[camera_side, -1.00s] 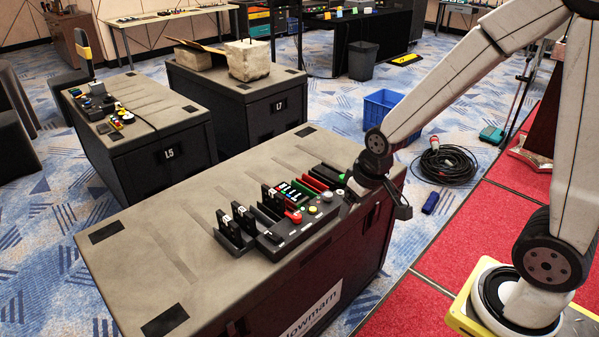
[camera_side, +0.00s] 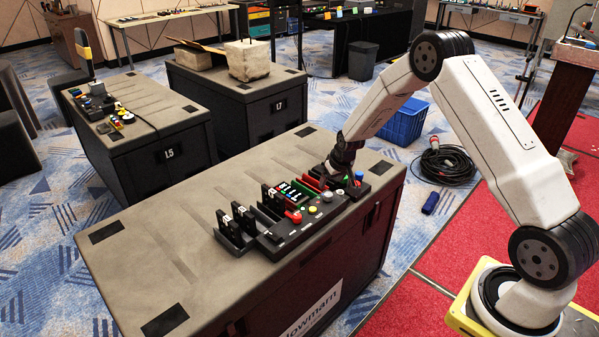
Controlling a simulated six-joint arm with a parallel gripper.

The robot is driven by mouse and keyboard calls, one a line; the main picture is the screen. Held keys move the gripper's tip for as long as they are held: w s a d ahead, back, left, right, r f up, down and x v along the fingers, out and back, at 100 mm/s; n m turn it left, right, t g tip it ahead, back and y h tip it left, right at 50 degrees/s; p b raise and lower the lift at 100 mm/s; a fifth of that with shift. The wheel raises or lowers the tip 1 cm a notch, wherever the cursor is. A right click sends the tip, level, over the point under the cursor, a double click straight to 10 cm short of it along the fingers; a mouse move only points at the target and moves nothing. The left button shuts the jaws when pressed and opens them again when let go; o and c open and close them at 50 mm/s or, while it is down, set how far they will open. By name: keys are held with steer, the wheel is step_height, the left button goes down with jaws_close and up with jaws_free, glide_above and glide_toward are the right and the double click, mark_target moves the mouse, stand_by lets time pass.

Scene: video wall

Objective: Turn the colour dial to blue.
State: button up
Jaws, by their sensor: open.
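A black control panel (camera_side: 287,234) lies on the near case. On it are a red control (camera_side: 293,216), a yellow button (camera_side: 313,210), a grey knob (camera_side: 327,196) and, at the right end, a blue cap (camera_side: 359,176) with some green beside it. Which of these is the colour dial is too small to tell. My gripper (camera_side: 334,181) points down over the panel's right part, behind the grey knob and left of the blue cap. It is open. Its fingertips are small and dark, and I cannot tell whether they touch anything.
Upright black slots (camera_side: 236,228) and a row of coloured pieces (camera_side: 292,190) stand close on the panel's left and back. The case top (camera_side: 180,240) is bare to the left. A blue crate (camera_side: 403,125) and a coiled cable (camera_side: 446,165) lie on the floor beyond.

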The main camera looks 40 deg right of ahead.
mark_target(329, 195)
steer(key=shift+m, duration=0.3)
steer(key=d+f, duration=0.1)
steer(key=w+d+f, duration=0.1)
steer(key=d+f, duration=0.1)
steer(key=shift+w+d+f, duration=0.2)
steer(key=shift+d+f, duration=0.05)
steer(key=shift+f, duration=0.1)
steer(key=shift+x, duration=3.75)
steer(key=shift+w, duration=0.1)
jaws_close()
